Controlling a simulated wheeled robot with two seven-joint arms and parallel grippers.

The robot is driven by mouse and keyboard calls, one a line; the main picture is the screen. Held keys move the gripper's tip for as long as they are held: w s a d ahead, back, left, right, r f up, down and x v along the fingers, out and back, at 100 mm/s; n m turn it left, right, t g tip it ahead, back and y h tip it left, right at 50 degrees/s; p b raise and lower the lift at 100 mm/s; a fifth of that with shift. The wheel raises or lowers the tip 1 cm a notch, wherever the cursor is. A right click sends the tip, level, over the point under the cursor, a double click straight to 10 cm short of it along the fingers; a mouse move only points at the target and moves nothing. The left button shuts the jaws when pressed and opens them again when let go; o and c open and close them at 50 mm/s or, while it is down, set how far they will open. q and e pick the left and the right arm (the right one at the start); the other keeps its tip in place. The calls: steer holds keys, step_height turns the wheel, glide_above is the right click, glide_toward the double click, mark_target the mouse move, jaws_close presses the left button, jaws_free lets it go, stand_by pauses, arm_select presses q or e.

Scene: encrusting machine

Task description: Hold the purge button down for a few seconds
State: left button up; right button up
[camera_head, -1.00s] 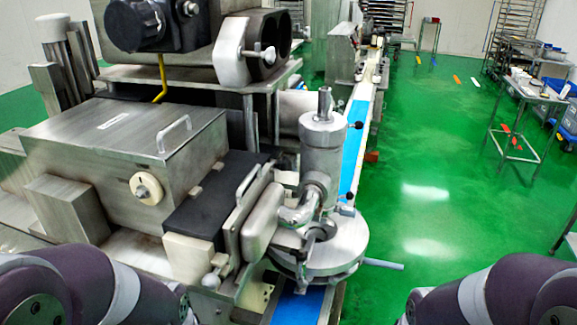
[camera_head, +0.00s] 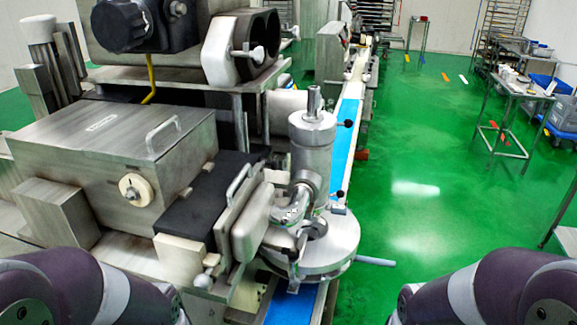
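The encrusting machine (camera_head: 100,150) fills the left and middle of the head view, with a metal box housing, a black block and a round cream knob (camera_head: 135,189) on its front. A vertical metal cylinder (camera_head: 312,150) stands on a round plate (camera_head: 330,250) at its right end. I cannot make out a purge button. Only parts of my two arms show, at the bottom left and bottom right corners; neither gripper is in view.
A blue conveyor belt (camera_head: 345,135) runs back behind the cylinder. A rod (camera_head: 375,261) sticks out right from the round plate. Open green floor (camera_head: 430,190) lies to the right. A metal table (camera_head: 515,90) with items stands at the far right.

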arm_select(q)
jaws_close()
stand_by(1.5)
